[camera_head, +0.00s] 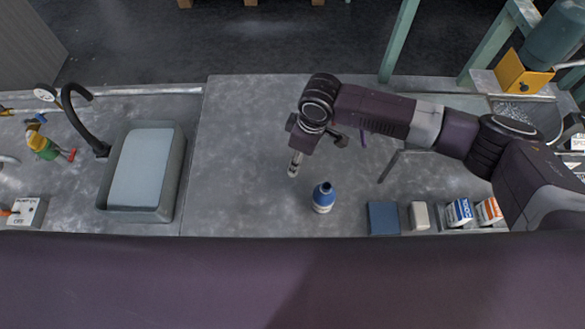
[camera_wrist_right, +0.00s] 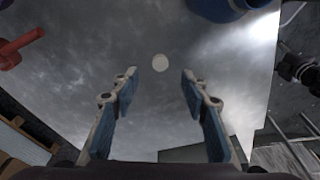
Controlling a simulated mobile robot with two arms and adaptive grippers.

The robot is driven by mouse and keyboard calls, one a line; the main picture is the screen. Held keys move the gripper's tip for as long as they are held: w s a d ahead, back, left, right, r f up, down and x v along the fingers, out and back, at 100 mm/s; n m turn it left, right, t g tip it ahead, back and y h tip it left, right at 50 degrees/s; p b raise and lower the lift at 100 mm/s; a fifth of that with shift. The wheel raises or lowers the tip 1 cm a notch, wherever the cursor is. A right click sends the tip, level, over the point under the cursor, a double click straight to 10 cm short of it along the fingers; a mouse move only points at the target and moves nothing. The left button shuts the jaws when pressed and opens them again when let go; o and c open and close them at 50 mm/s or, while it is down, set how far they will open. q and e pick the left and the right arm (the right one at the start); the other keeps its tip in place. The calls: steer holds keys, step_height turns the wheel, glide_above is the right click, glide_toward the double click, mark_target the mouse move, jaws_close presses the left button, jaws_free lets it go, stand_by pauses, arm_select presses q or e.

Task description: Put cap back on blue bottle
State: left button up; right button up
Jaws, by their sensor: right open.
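The blue bottle (camera_head: 323,197) stands upright on the grey worktop, with a pale band around its lower part. My right gripper (camera_head: 294,164) points down over the worktop, behind and left of the bottle. In the right wrist view its fingers (camera_wrist_right: 158,75) are spread apart with nothing between the pads. A small pale round disc (camera_wrist_right: 160,63), perhaps the cap, lies just beyond the fingertips, near the middle between them. I cannot make the disc out in the head view. A blue rounded shape (camera_wrist_right: 222,7), probably the bottle, is cut off at the top edge. My left gripper is not in view.
A blue block (camera_head: 383,218), a whitish block (camera_head: 419,215) and small boxes (camera_head: 459,212) line the front edge to the right. A sink (camera_head: 175,190) with a black tap (camera_head: 72,101) is at left. The worktop between sink and bottle is clear.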

steer(key=shift+w+a+f, duration=0.1)
steer(key=shift+a+f, duration=0.05)
steer(key=shift+f, duration=0.5)
steer(key=shift+a+f, duration=0.1)
steer(key=shift+f, duration=0.55)
steer(key=shift+w+a+f+p, duration=0.1)
steer(key=shift+a+f+p, duration=0.05)
steer(key=shift+f, duration=0.7)
steer(key=shift+w+a+f+p, duration=0.1)
steer(key=shift+a+f, duration=0.05)
steer(key=shift+f, duration=0.75)
steer(key=shift+a+f+p, duration=0.15)
steer(key=shift+f, duration=0.7)
steer(key=c, duration=0.8)
